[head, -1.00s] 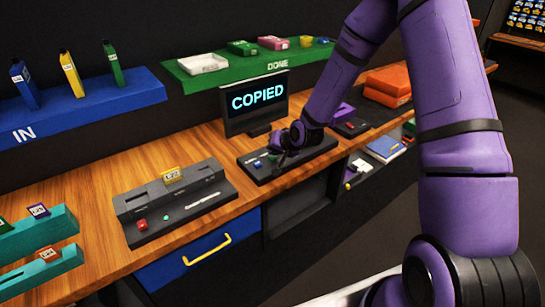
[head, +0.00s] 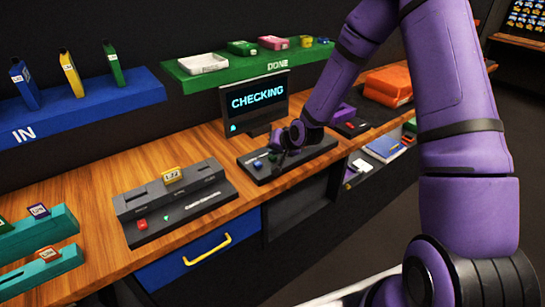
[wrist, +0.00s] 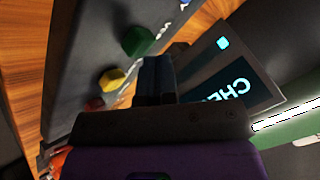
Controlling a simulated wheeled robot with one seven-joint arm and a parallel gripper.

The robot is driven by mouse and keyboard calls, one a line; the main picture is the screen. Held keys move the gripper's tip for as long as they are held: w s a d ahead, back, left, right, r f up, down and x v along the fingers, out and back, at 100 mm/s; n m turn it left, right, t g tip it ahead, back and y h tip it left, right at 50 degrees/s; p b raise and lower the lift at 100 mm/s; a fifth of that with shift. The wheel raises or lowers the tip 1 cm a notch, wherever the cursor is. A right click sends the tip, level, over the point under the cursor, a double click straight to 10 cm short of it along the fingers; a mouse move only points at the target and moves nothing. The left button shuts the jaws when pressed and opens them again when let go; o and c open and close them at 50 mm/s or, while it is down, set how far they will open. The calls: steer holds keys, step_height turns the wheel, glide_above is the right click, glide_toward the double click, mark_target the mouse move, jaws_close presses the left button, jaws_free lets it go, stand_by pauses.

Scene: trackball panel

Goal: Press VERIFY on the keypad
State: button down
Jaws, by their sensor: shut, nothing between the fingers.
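The keypad (head: 264,177) is a dark sloped panel on the wooden bench, below a monitor (head: 255,100) that reads CHECKING. In the wrist view the keypad carries a green button (wrist: 139,41), a yellow button (wrist: 111,79), a red button (wrist: 95,104) and part of a blue button at the top edge. Their labels are too small or hidden to read, so I cannot tell which is VERIFY. My gripper (wrist: 157,78) is shut and empty, its tips over the panel close to the green and yellow buttons. I cannot tell whether it touches one.
A dark copier-like unit (head: 175,205) with a yellow cartridge (head: 173,175) stands left on the bench. A green DONE shelf (head: 225,75) hangs behind, and a blue IN shelf (head: 90,107) at left. Orange boxes (head: 388,86) sit at right.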

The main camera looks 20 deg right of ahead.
mark_target(275, 156)
steer(key=shift+r, duration=0.5)
steer(key=shift+r, duration=2.55)
steer(key=shift+s+d+r, duration=0.1)
steer(key=shift+s+r, duration=0.05)
steer(key=shift+r, duration=0.2)
steer(key=s+d+r+n+g+h, duration=0.1)
steer(key=s+d+r+n+h, duration=0.15)
steer(key=s+r, duration=1)
steer(key=s+d+r+n+g+h, duration=0.1)
steer(key=s+d+r+h, duration=0.15)
steer(key=s+r, duration=1)
steer(key=s+d+r+g+y, duration=0.1)
steer(key=s+r, duration=0.1)
steer(key=s, duration=1)
steer(key=shift+s+n, duration=0.15)
steer(key=shift+n, duration=0.2)
